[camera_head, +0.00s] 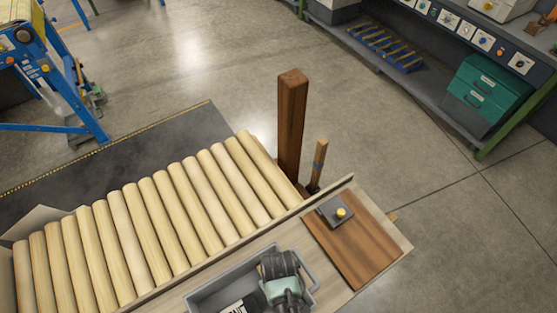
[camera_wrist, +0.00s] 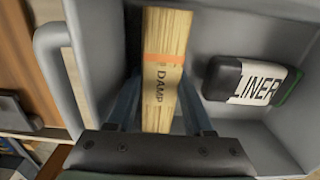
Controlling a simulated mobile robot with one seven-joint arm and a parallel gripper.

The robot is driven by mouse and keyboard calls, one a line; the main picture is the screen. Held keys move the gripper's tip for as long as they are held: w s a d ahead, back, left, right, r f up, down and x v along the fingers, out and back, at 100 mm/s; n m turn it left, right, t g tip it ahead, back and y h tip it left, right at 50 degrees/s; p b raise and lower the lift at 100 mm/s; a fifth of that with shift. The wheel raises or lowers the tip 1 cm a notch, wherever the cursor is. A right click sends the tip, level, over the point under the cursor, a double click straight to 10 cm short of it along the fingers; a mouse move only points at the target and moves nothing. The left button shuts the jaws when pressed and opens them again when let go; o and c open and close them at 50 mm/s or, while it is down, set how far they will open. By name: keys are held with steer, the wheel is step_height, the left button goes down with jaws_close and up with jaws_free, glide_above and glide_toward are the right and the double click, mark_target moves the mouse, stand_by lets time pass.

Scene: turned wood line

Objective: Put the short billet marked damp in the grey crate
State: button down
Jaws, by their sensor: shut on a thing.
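The short billet (camera_wrist: 165,45) is pale wood with an orange band and the word DAMP. My gripper (camera_wrist: 160,88) is shut on it, a finger on each side, in the wrist view. The billet is over or inside the grey crate (camera_wrist: 95,50); I cannot tell whether it touches the floor. In the head view the crate (camera_head: 204,293) is at the bottom edge, partly cut off, with my gripper (camera_head: 282,262) over its right end. The billet is hidden there.
A black and white LINER item (camera_wrist: 255,82) lies in the crate, right of the billet. A brown board (camera_head: 350,240) with a dark yellow-knobbed block (camera_head: 335,212) is right of the crate. Pale rollers (camera_head: 160,215), a brown post (camera_head: 291,120) and a blue-banded stick (camera_head: 319,165) stand behind.

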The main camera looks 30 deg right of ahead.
steer(key=shift+f, duration=0.15)
steer(key=shift+f, duration=0.15)
steer(key=c, duration=0.6)
jaws_free()
step_height(320, 180, up, 12)
steer(key=shift+r, duration=0.25)
